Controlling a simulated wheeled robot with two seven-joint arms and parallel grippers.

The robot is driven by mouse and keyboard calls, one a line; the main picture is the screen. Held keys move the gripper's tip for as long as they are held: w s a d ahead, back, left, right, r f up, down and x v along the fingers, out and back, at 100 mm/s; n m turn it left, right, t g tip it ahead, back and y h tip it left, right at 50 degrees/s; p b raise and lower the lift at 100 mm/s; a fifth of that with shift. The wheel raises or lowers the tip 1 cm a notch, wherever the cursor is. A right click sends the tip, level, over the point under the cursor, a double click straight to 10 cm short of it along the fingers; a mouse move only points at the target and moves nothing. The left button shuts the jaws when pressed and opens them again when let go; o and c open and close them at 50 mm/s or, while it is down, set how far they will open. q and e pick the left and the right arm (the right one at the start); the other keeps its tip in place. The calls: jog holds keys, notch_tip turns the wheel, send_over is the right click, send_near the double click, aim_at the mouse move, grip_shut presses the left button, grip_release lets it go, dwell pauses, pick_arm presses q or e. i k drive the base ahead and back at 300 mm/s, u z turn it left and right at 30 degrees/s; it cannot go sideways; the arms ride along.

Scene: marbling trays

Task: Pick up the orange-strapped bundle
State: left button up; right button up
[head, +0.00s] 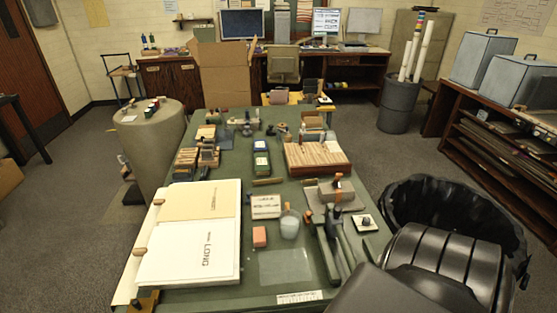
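A grey block-like bundle (336,193) with an orange piece at its top lies on the right side of the green table (282,294). It is the closest match I see to an orange-strapped bundle, but whether the orange part is a strap is too small to tell. Small dark and tan stacks (208,155) stand at the table's left side, and their bands cannot be made out. Neither of my grippers shows in the head view.
A large open book (188,268) covers the table's near left. An orange block (259,237), a cup (290,224) and long green bars (327,256) lie nearby. A wooden box of strips (318,158) sits farther back. A black-lined bin (480,215) stands right of the table.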

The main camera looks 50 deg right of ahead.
aim_at(343, 191)
jog(key=u, duration=0.45)
jog(key=k, duration=1.6)
jog(key=z, duration=2.35)
jog(key=i, duration=0.5)
jog(key=z, duration=0.1)
